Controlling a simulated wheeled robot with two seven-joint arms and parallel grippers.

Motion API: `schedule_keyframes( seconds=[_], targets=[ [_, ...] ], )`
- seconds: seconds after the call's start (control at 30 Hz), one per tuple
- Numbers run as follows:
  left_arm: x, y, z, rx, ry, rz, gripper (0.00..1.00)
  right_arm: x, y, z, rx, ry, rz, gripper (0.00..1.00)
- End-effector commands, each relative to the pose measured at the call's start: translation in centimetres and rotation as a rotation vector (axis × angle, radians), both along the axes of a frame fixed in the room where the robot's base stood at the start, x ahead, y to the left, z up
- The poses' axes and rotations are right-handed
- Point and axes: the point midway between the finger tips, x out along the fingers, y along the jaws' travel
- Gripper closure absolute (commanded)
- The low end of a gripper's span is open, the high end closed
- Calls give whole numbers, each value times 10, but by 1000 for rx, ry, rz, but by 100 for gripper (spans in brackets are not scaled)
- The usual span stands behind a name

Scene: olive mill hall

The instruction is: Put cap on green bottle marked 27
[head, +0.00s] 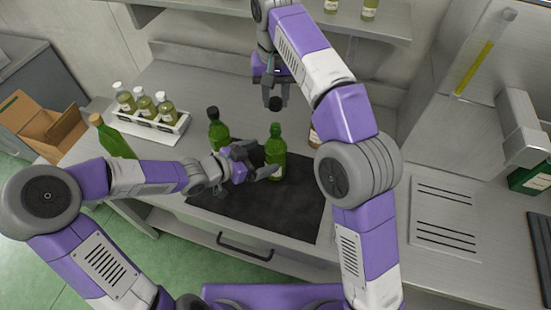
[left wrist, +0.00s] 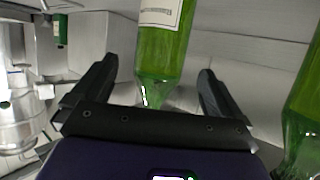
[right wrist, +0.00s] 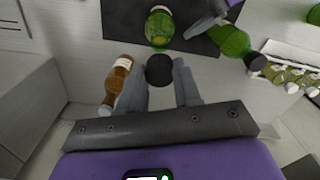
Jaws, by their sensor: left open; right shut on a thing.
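A green bottle (head: 275,158) with a pale label stands upright on the dark mat (head: 235,200); its number is not readable. It has no cap, and its open mouth shows in the right wrist view (right wrist: 158,40). My left gripper (head: 258,162) is open around this bottle; in the left wrist view the bottle (left wrist: 162,50) stands between the spread fingers. My right gripper (head: 273,92) is shut on a black cap (head: 276,103), held above the bottle and apart from it. The cap also shows between the fingertips in the right wrist view (right wrist: 159,70).
A green bottle with a black cap (head: 216,130) stands just left. An amber bottle (right wrist: 118,78) stands close by, mostly hidden by my right arm in the head view. A white rack (head: 150,122) of small bottles and a cork-topped green bottle (head: 113,138) are further left.

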Motion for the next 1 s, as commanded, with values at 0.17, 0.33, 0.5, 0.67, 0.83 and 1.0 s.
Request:
schedule_keyframes(
  seconds=[0.17,0.33,0.5,0.67,0.83,1.0],
  targets=[
    [16,-25,-12,0,2,-5,0,0,0,0,0,0,0,95],
    [28,-39,-20,0,1,-2,0,0,0,0,0,0,0,95],
    [33,-46,-24,1,1,0,0,0,0,0,0,0,0,95],
    [34,-46,-24,2,0,1,0,0,0,0,0,0,0,95],
    [34,-46,-24,2,0,1,5,0,0,0,0,0,0,95],
    [34,-46,-24,1,1,0,31,0,0,0,0,0,0,95]
  ],
)
